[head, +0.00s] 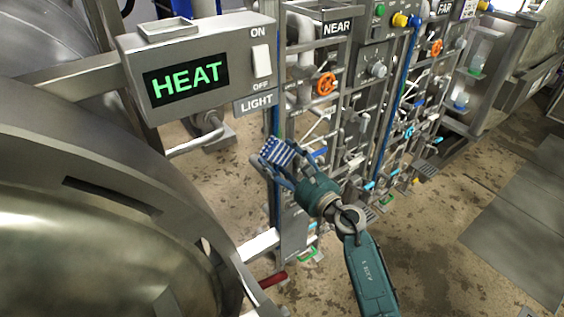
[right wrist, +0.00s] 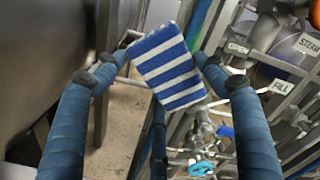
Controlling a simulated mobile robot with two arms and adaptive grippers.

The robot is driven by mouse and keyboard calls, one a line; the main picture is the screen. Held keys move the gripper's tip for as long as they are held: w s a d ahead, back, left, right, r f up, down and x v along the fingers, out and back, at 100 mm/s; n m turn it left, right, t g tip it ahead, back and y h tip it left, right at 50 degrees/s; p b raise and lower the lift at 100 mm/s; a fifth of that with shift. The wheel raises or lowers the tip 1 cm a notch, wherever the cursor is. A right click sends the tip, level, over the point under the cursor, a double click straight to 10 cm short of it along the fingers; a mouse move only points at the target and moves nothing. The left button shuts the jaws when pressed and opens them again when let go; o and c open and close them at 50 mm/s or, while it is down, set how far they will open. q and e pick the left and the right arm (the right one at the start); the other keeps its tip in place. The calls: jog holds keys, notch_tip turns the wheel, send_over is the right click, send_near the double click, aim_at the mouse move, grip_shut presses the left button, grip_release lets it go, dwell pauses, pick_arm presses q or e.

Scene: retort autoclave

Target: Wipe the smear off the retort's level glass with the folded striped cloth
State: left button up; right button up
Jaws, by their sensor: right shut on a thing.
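The folded blue-and-white striped cloth (head: 277,152) is held in my right gripper (head: 275,163), whose fingers are shut on it. In the right wrist view the cloth (right wrist: 168,68) sits between the fingertips (right wrist: 160,62), its striped face showing. A thin upright tube, blue with some green (head: 276,122), looks like the level glass and runs just behind the cloth. In the right wrist view a blue-green tube (right wrist: 197,22) rises beyond the cloth's top right. I cannot tell whether cloth and glass touch. No smear can be made out; the cloth may hide it. My left gripper is not in view.
The retort's big round metal rim (head: 150,160) fills the left. A HEAT display box (head: 195,75) with a light switch overhangs above. Pipes, valves and an orange handwheel (head: 326,84) crowd the right side. A red-handled lever (head: 273,279) is below. Open floor lies at right.

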aim_at(290, 154)
jog(key=shift+w+a, duration=0.1)
dwell(0.4)
jog(key=shift+w+a+b, duration=0.45)
jog(key=shift+w, duration=0.15)
jog(key=shift+d, duration=0.1)
jog(key=shift+w+d+f+b, duration=0.1)
jog(key=shift+w+d+b, duration=0.45)
jog(key=shift+d, duration=0.25)
jog(key=shift+w+d+b, duration=0.55)
jog(key=shift+d, duration=0.25)
jog(key=shift+w, duration=0.1)
